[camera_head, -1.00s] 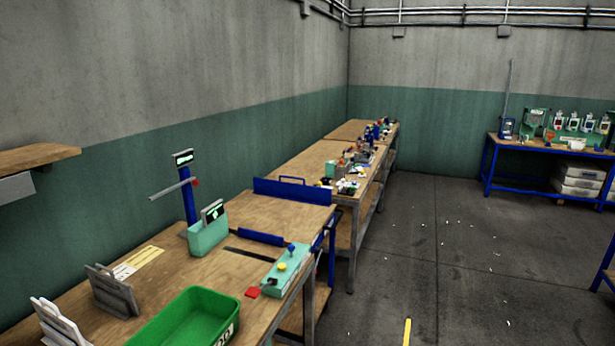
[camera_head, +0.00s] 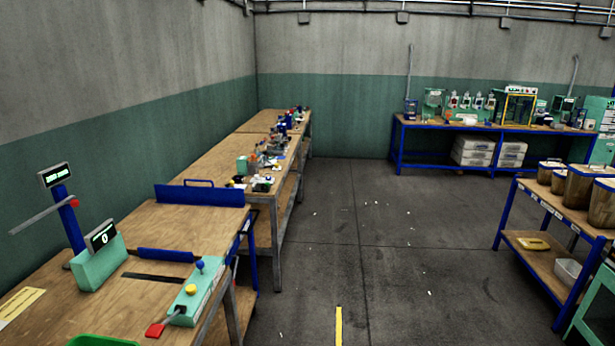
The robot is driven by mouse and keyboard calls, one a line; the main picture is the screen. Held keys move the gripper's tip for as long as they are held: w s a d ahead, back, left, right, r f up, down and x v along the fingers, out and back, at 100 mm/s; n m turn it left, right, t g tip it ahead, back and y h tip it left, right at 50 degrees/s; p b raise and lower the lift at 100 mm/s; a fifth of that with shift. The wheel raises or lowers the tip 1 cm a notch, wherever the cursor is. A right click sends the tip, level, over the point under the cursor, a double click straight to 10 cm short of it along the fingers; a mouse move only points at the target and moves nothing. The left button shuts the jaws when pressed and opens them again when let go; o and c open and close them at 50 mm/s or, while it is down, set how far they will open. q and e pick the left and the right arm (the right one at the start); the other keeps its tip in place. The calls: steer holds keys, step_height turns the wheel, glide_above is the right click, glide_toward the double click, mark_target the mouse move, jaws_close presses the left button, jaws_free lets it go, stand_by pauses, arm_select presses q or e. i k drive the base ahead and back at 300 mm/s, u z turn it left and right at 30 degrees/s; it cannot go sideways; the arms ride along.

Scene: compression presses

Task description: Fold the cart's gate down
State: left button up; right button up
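A wooden-topped unit with blue legs (camera_head: 240,240), which looks like the cart, stands at the left between two benches. A wide blue panel (camera_head: 200,195) stands upright across its far end, with a thin blue handle (camera_head: 199,182) showing just above it. A shorter blue strip (camera_head: 165,255) runs along its near side, beside a dark slot in the near bench. I cannot tell for certain which blue piece is the gate, or whether the strip is raised or lying flat. Neither of my grippers is in view.
The near bench (camera_head: 115,310) carries a teal box with a display (camera_head: 98,262), a blue post and a teal control box (camera_head: 197,290). Grey floor (camera_head: 350,220) is open in the middle. A blue rack (camera_head: 540,265) with bins stands right. A blue-framed bench (camera_head: 440,140) stands at the back.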

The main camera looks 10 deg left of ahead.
mark_target(211, 195)
steer(key=i, duration=8.25)
steer(key=u, duration=5.6)
